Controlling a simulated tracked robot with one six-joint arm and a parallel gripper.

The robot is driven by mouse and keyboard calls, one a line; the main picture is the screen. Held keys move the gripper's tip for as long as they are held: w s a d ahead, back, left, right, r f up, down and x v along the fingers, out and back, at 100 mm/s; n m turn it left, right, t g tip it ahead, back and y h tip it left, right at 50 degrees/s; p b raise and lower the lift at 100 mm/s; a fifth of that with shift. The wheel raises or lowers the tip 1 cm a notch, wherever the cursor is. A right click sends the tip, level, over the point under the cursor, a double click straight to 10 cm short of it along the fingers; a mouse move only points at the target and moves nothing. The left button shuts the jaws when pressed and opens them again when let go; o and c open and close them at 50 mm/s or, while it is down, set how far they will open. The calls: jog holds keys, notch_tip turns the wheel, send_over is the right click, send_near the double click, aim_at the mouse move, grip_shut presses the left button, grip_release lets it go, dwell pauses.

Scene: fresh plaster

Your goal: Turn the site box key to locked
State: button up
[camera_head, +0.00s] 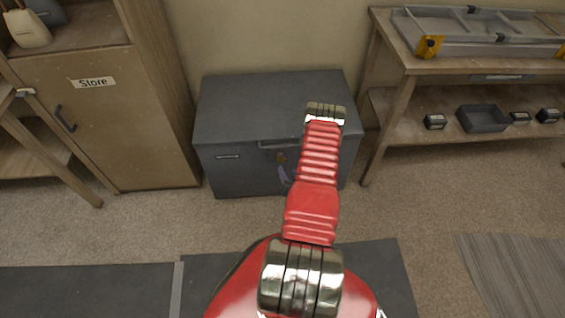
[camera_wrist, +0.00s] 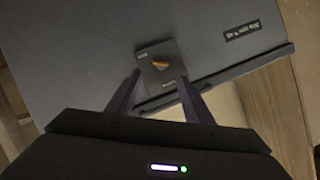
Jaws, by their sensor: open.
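The site box (camera_head: 250,105) is a dark grey chest against the wall in the head view. Its front face (camera_wrist: 75,50) fills much of the wrist view. A small orange-brown key (camera_wrist: 160,63) sits on a square lock plate (camera_wrist: 152,50) there. It also shows as a small brown spot in the head view (camera_head: 281,158). The key's setting cannot be read, and any plate marks are too small. My gripper (camera_wrist: 159,78) is open, its dark fingers on either side of the key in the picture. Contact is not visible. In the head view my gripper (camera_head: 285,178) is partly hidden by my red arm.
A wooden cabinet (camera_head: 105,125) labelled Store stands left of the box. A workbench (camera_head: 470,65) with a grey tray (camera_head: 470,28) stands right, with a dark bin (camera_head: 483,118) on its lower shelf. The carpet between them is clear. A label (camera_wrist: 242,31) is on the box front.

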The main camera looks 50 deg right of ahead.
aim_at(282, 159)
jog(key=x, duration=0.9)
jog(key=shift+w+f, duration=0.1)
jog(key=shift+w, duration=0.05)
jog(key=shift+c, duration=0.5)
jog(key=shift+d, duration=0.1)
jog(key=c, duration=0.9)
jog(key=shift+c, duration=0.2)
